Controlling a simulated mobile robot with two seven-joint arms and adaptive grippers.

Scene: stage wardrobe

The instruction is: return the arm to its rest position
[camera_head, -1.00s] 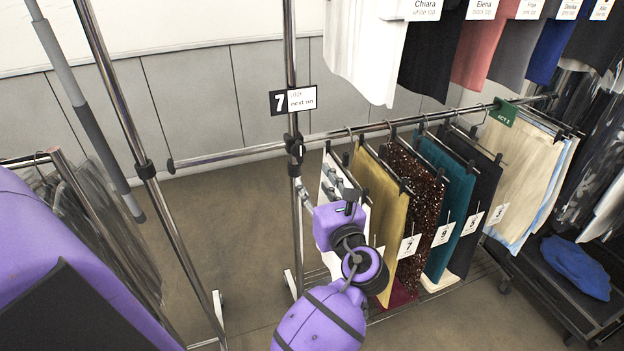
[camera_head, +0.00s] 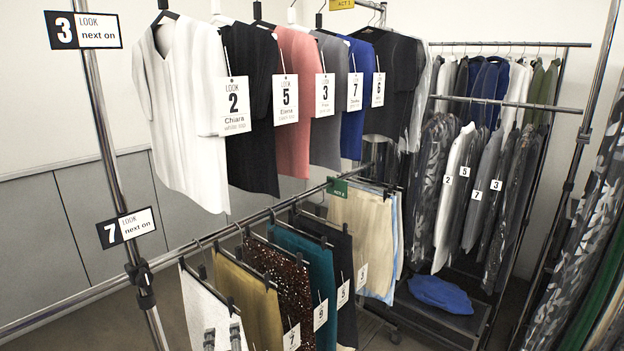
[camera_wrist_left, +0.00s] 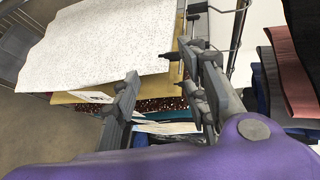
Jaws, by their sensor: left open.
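My left gripper (camera_head: 222,338) shows at the bottom edge of the head view, its two grey fingertips in front of the white garment (camera_head: 207,308) at the near end of the lower rail. In the left wrist view, the gripper (camera_wrist_left: 165,95) is open, with its fingers apart and nothing visibly held between them. The white speckled garment (camera_wrist_left: 95,45) hangs close beyond the fingers. Whether a finger touches it or its hanger, I cannot tell. The rest of my left arm is below the head view. My right gripper is not in view.
The lower rail (camera_head: 105,288) carries gold (camera_head: 245,300), sequined, teal and black garments. Tops (camera_head: 185,110) hang above. A rack post (camera_head: 110,150) with tags stands left. A blue cloth (camera_head: 440,294) lies on a rack base behind. Another rack (camera_head: 510,45) stands at the back right.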

